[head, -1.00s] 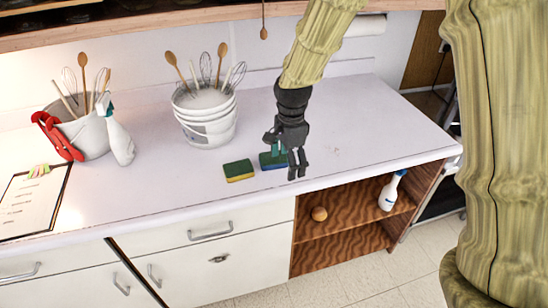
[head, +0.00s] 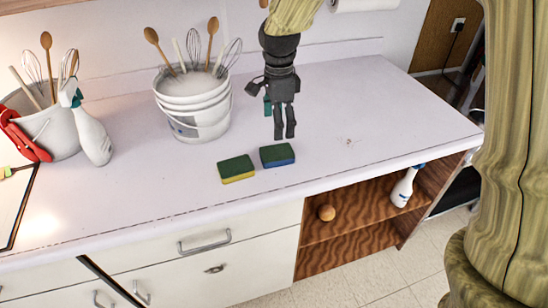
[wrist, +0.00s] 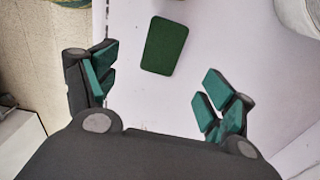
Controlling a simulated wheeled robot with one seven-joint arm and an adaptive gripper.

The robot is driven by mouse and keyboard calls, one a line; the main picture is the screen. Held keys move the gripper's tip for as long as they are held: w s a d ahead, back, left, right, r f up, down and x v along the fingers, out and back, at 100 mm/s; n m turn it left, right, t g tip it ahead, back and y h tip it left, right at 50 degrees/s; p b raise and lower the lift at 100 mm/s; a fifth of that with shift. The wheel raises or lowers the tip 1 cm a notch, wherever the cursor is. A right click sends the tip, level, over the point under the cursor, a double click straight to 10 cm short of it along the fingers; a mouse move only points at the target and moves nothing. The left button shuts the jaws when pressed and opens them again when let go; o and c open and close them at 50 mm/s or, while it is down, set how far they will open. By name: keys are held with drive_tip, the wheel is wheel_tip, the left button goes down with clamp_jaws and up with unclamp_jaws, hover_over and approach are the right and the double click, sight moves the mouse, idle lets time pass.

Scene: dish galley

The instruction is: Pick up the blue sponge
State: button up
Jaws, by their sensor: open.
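The blue sponge (head: 278,156) lies flat on the white counter, with a dark green top and a blue side. It sits just right of a similar sponge with a yellow side. My gripper (head: 284,134) points down beside it, a little behind and to the right in the head view, apart from it and empty. In the wrist view the blue sponge shows as a dark green rectangle (wrist: 165,45), ahead of the gap between the spread fingers (wrist: 158,95). Its blue side is hidden there.
The yellow-sided sponge (head: 237,169) lies close on the left. A white bucket of utensils (head: 195,112) stands behind, with a spray bottle (head: 92,135) further left. The counter's front edge (head: 270,198) is near the sponges. The counter is clear to the right.

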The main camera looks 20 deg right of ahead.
hover_over(277, 152)
drive_tip(key=f, duration=0.5)
drive_tip(key=shift+d, duration=0.25)
drive_tip(key=shift+a+f+p, duration=0.2)
drive_tip(key=shift+f+p, duration=0.7)
drive_tip(key=shift+f, duration=2.35)
drive_tip(key=c, duration=0.8)
